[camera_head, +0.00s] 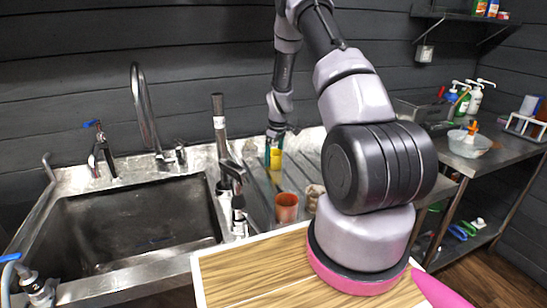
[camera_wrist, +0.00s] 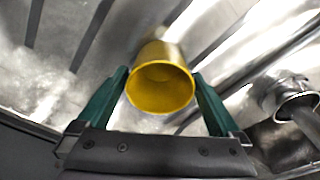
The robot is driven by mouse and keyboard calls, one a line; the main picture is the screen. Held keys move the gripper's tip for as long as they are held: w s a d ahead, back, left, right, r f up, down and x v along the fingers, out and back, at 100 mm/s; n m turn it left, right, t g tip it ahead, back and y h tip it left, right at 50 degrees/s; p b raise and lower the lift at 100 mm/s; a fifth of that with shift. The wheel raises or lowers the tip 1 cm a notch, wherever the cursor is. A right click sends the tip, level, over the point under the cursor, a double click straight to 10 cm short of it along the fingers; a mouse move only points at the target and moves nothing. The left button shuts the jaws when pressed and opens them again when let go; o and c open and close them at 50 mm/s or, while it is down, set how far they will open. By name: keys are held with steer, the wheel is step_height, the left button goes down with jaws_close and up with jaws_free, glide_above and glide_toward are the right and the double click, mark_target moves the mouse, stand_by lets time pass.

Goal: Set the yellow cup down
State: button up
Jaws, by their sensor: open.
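The yellow cup (camera_head: 275,159) is at the back of the metal drainboard right of the sink. In the wrist view the yellow cup (camera_wrist: 160,85) lies between the two green fingers of my gripper (camera_wrist: 158,90), its round rim facing the camera. In the head view my gripper (camera_head: 273,150) reaches down to the cup from above. Whether the cup's base rests fully on the drainboard is hard to tell in the head view.
An orange cup (camera_head: 286,208) and a beige cup (camera_head: 314,197) stand nearer on the drainboard (camera_head: 262,201). The sink (camera_head: 135,230) with a tall faucet (camera_head: 147,115) is at left. A side table (camera_head: 505,158) with a bowl (camera_head: 469,144) is at right.

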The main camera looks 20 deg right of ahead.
steer(key=s+a+r+m+t, duration=0.15)
steer(key=s+r, duration=0.25)
steer(key=r, duration=0.7)
steer(key=s+a+r+m, duration=0.2)
steer(key=s+r, duration=0.2)
steer(key=r, duration=0.8)
steer(key=s+a+r+m+t, duration=0.15)
steer(key=s+r, duration=0.25)
steer(key=r, duration=0.7)
steer(key=s+a+r+m+t, duration=0.1)
steer(key=s+a+r+m, duration=0.1)
steer(key=s, duration=0.9)
steer(key=s+a+r+m+t+y, duration=0.1)
steer(key=s+a+r+m+t, duration=0.1)
steer(key=s+r, duration=0.5)
steer(key=s+a+m, duration=0.1)
steer(key=s+m, duration=0.1)
steer(key=s, duration=0.1)
steer(key=shift+s+a+r, duration=0.15)
steer(key=shift+s+a, duration=0.2)
